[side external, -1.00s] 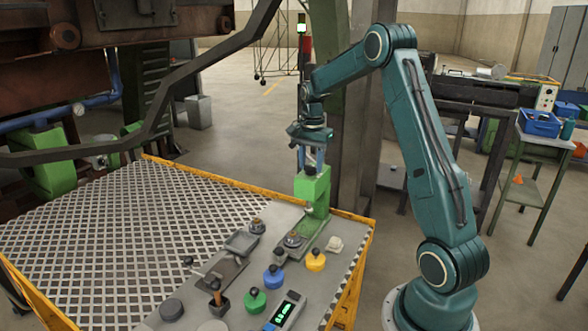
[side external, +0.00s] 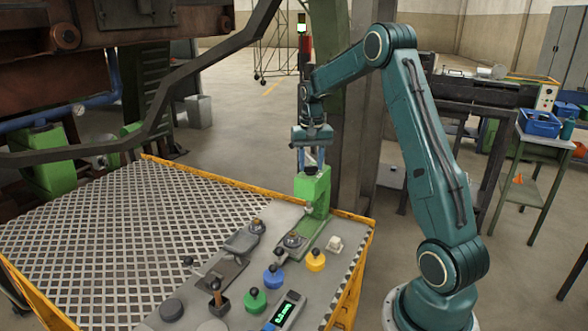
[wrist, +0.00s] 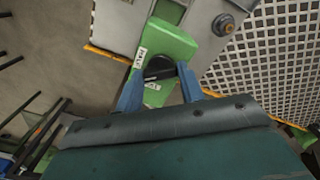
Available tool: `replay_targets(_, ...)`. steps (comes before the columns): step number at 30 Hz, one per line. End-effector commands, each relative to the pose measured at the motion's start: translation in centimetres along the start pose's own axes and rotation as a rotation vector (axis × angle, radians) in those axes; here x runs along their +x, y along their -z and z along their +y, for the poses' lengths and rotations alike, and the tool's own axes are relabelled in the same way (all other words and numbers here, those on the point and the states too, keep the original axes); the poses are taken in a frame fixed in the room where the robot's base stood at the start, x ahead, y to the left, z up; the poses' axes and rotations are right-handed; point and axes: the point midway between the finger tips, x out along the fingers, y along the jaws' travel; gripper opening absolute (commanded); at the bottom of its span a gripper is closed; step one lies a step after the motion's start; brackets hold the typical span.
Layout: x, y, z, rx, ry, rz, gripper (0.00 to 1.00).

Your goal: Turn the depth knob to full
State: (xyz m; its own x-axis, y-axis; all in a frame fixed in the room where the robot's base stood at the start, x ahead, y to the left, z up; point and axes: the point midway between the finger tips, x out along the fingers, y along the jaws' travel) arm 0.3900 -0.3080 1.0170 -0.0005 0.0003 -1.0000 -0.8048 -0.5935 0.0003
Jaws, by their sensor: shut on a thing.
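The green upright unit (side external: 316,190) stands at the back right of the panel. On its top is a dark round knob (wrist: 158,68), with white labels (wrist: 152,86) beside it in the wrist view. In the side view the knob (side external: 310,171) is small and partly covered. My gripper (side external: 310,166) points down over the unit. Its two blue fingers (wrist: 160,78) are on either side of the knob and shut on it. The knob's pointer and the label text are too small to read.
Small knobs in green (side external: 255,301), blue (side external: 273,277) and yellow (side external: 316,260) stand on the grey panel, near a blue display unit (side external: 285,312). A dark pipe (side external: 180,92) crosses on the left. The mesh top (side external: 110,230) is clear.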

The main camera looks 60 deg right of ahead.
Motion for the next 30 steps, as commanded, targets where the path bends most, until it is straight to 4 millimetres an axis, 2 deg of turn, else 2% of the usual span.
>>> replay_targets(21,-0.04,0.06,0.01,-0.672,0.0,0.003,0.15)
replay_targets(30,-0.05,0.07,0.0,-0.873,0.0,0.003,0.15)
